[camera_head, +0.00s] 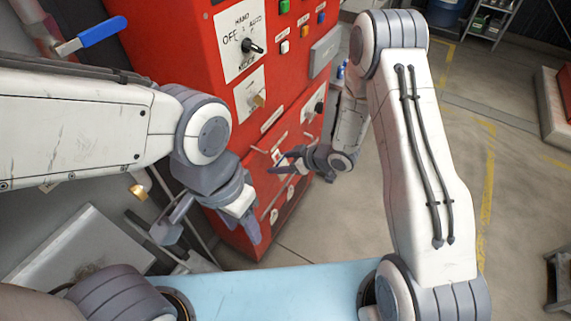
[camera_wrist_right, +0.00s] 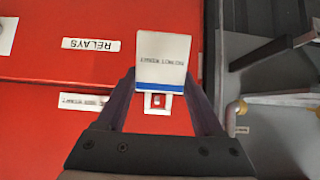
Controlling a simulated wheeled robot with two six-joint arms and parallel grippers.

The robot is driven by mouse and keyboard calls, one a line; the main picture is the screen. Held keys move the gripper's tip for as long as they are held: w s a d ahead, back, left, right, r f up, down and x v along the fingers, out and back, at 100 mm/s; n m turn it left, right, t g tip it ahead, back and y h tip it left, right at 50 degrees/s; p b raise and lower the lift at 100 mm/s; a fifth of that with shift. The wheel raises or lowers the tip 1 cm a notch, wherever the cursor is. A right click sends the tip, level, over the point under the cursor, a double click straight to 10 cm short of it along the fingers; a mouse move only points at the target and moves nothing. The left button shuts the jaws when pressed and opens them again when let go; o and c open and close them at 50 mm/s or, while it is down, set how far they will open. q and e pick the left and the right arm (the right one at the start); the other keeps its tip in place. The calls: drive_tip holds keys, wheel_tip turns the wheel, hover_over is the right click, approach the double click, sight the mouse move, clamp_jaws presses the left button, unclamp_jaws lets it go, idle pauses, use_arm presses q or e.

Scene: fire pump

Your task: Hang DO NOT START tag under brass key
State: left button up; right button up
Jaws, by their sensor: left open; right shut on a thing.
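A white tag with a blue band (camera_wrist_right: 162,62) is between the fingertips of my right gripper (camera_wrist_right: 163,88) in the right wrist view. Its small dark lettering is upside down and hard to read. In the head view my right gripper (camera_head: 280,163) is shut, in front of the red cabinet's lower front. A brass-coloured key (camera_head: 258,100) sits on a pale plate (camera_head: 246,92) on the cabinet, above and left of that gripper. My left gripper (camera_head: 208,230) is open and empty, low in front of the cabinet.
The red cabinet (camera_head: 180,60) carries a HAND/OFF/AUTO selector (camera_head: 252,46) above the key, and several buttons. A blue-handled lever (camera_head: 98,32) and a brass padlock-like piece (camera_head: 138,192) are at left. Open floor (camera_head: 335,225) lies right of the cabinet.

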drive_tip(key=shift+w+a+f+b, duration=0.25)
drive_tip(key=shift+w+a, duration=0.5)
drive_tip(key=shift+a, duration=0.3)
drive_tip(key=shift+w+a+f+b, duration=0.2)
drive_tip(key=shift+w+a, duration=0.5)
drive_tip(key=shift+a, duration=0.3)
drive_tip(key=o, duration=1.3)
drive_tip(key=shift+o, duration=0.2)
